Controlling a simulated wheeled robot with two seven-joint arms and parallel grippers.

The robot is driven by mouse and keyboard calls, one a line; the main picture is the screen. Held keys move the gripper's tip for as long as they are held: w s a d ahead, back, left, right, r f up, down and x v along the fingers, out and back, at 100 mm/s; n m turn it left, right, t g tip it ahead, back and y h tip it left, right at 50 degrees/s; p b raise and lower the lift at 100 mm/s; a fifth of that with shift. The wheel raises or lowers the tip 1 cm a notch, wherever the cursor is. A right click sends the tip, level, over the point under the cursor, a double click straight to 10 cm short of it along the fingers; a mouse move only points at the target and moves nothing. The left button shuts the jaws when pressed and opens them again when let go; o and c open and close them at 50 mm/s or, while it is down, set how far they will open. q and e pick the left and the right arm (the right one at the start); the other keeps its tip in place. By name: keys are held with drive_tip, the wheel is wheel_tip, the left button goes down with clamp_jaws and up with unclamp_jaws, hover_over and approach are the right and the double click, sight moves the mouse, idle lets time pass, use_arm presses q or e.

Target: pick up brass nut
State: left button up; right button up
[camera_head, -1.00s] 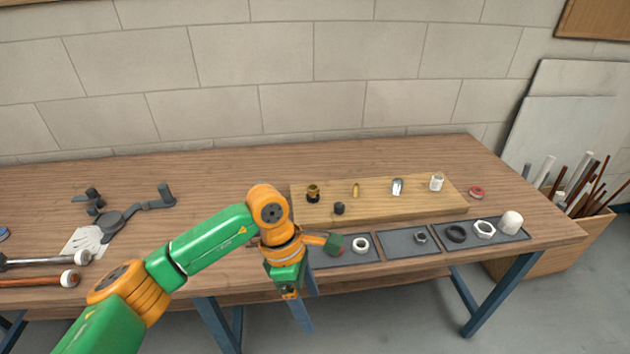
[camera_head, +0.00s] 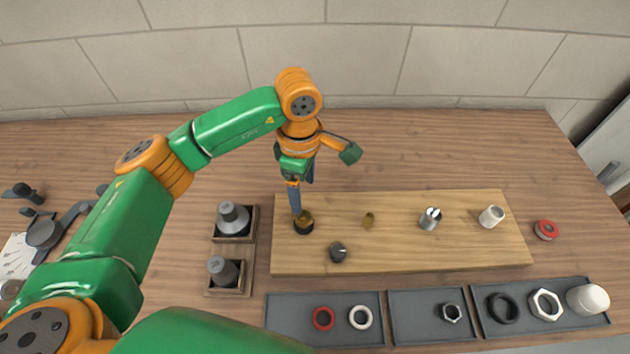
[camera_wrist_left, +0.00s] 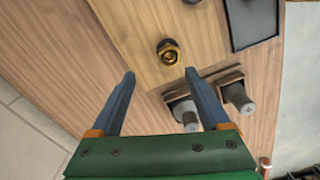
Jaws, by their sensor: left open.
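The brass nut (camera_head: 304,224), brass-coloured with a dark lower part, sits at the left end of the wooden board (camera_head: 400,257). It also shows in the left wrist view (camera_wrist_left: 168,51), just beyond the fingertips and roughly between their lines. My left gripper (camera_head: 301,196) is open and empty above the nut, its blue fingers pointing down. In the head view a finger overlaps the nut's upper edge; I cannot tell whether they touch. In the left wrist view the gripper (camera_wrist_left: 160,76) has a clear gap between its fingers. My right gripper is out of view.
On the board stand a small brass fitting (camera_head: 368,220), a dark cap (camera_head: 338,252), a metal fitting (camera_head: 430,219) and a white fitting (camera_head: 491,216). Two grey fittings (camera_head: 233,218) sit in wooden holders on the left. Grey trays (camera_head: 410,333) line the front.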

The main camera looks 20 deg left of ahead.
sight(301, 216)
use_arm(q)
drive_tip(key=shift+f+p, duration=0.2)
drive_tip(key=shift+p, duration=0.1)
drive_tip(key=s+f+p, duration=0.1)
drive_tip(key=f+p, duration=0.1)
drive_tip(key=s+f+p, duration=0.1)
drive_tip(key=shift+s+a+f, duration=0.15)
drive_tip(key=shift+s+a, duration=0.1)
drive_tip(key=shift+s, duration=0.1)
drive_tip(key=shift+w+f, duration=0.25)
drive_tip(key=shift+f, duration=1)
drive_tip(key=shift+w+f, duration=0.2)
drive_tip(key=shift+w, duration=0.15)
drive_tip(key=shift+s+r, duration=0.1)
drive_tip(key=shift+s, duration=0.1)
drive_tip(key=c, duration=1)
clamp_jaws()
drive_tip(key=shift+w, duration=0.1)
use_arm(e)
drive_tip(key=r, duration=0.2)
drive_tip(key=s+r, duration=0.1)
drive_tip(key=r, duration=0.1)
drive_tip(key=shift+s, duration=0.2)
